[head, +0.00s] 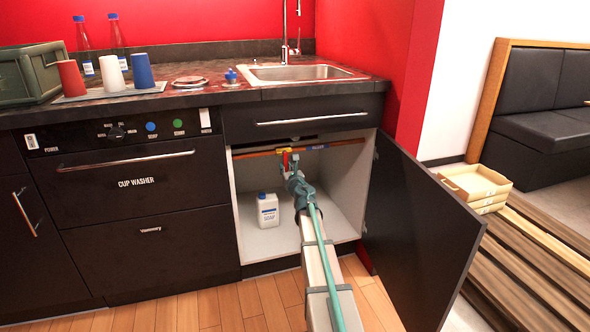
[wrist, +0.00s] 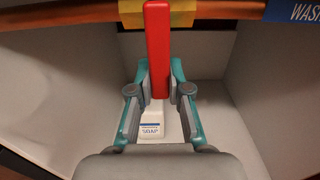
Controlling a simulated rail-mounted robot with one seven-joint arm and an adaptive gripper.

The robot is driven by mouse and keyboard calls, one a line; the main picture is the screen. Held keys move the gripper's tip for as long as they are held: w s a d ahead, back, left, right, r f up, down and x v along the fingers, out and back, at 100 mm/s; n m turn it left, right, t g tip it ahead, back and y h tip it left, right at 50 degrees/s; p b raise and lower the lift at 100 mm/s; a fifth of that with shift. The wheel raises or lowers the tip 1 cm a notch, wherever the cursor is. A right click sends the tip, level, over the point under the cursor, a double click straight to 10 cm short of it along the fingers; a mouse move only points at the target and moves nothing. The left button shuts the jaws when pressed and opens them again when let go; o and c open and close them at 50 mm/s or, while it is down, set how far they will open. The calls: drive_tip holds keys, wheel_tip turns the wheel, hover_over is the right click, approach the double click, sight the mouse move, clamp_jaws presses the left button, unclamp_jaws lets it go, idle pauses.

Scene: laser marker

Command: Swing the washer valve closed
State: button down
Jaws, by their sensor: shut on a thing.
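The washer valve has a red lever handle (wrist: 157,50) that hangs down from a yellow body (wrist: 182,14) on the copper pipe (wrist: 80,12) in the wrist view. In the head view the red handle (head: 285,159) shows small at the back of the open sink cabinet. My gripper (wrist: 159,88) has its two fingers on either side of the handle's lower end and is shut on it. In the head view my gripper (head: 287,171) is inside the cabinet, and my own arm partly hides it. A blue label (wrist: 291,11) sits on the pipe to the right of the valve.
A white soap bottle (head: 267,211) stands on the cabinet floor left of my arm. The cabinet door (head: 418,240) stands open on the right. The cup washer (head: 140,185) is to the left. Cups (head: 111,74) stand on the counter above it.

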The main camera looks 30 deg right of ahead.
drive_tip(key=shift+w, duration=0.2)
drive_tip(key=c, duration=1.1)
unclamp_jaws()
drive_tip(key=shift+s, duration=0.1)
drive_tip(key=shift+s, duration=0.1)
drive_tip(key=v, duration=1.1)
drive_tip(key=shift+s+a, duration=0.1)
drive_tip(key=shift+s, duration=0.3)
